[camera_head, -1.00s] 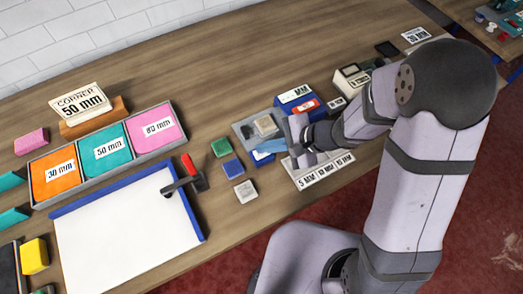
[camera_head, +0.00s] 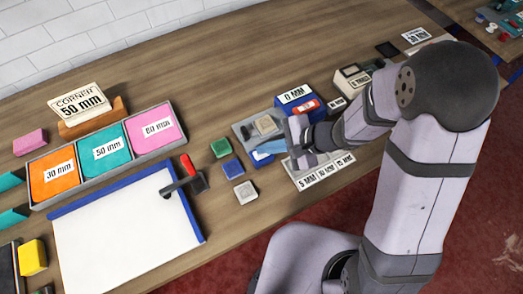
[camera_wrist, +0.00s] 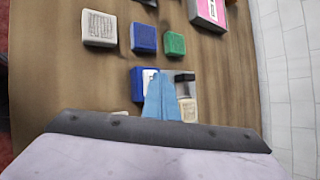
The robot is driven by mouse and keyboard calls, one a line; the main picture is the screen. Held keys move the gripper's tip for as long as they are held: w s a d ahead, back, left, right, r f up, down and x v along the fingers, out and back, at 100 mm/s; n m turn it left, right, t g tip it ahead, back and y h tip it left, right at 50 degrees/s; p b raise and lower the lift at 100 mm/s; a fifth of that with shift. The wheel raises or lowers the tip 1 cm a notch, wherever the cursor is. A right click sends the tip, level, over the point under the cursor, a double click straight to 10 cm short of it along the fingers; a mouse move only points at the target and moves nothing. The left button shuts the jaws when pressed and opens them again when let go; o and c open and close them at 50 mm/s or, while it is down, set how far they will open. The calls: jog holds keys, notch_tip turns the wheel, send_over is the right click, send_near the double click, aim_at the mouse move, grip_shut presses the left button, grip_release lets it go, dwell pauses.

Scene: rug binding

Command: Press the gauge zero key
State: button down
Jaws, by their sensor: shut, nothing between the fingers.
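A blue box (camera_head: 288,102) behind my gripper looks like the gauge. Its white top label (camera_head: 295,93) reads "0 MM". A red piece (camera_head: 307,105) with small unreadable lettering is on its front; I cannot tell whether it is the zero key. My gripper (camera_head: 257,150) is shut and empty, its light blue fingers pointing left. In the wrist view the fingers (camera_wrist: 158,74) lie together in front of a dark blue block (camera_wrist: 138,84). A grey plate (camera_head: 240,127) carrying a beige block (camera_head: 266,125) stands beside them. I cannot tell whether the fingertips touch anything.
Green (camera_head: 220,148), blue (camera_head: 233,168) and grey (camera_head: 246,191) blocks lie left of my fingers. A labelled strip (camera_head: 322,172) lies below my gripper. A dark-topped device (camera_head: 350,78) stands right of the blue box. A white board (camera_head: 125,235) lies at left.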

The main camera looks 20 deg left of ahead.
jog(key=shift+r+p, duration=0.45)
jog(key=shift+r, duration=0.35)
jog(key=shift+r, duration=0.1)
notch_tip(320, 180, up, 5)
jog(key=p, duration=0.3)
jog(key=shift+p, duration=0.35)
dwell(0.5)
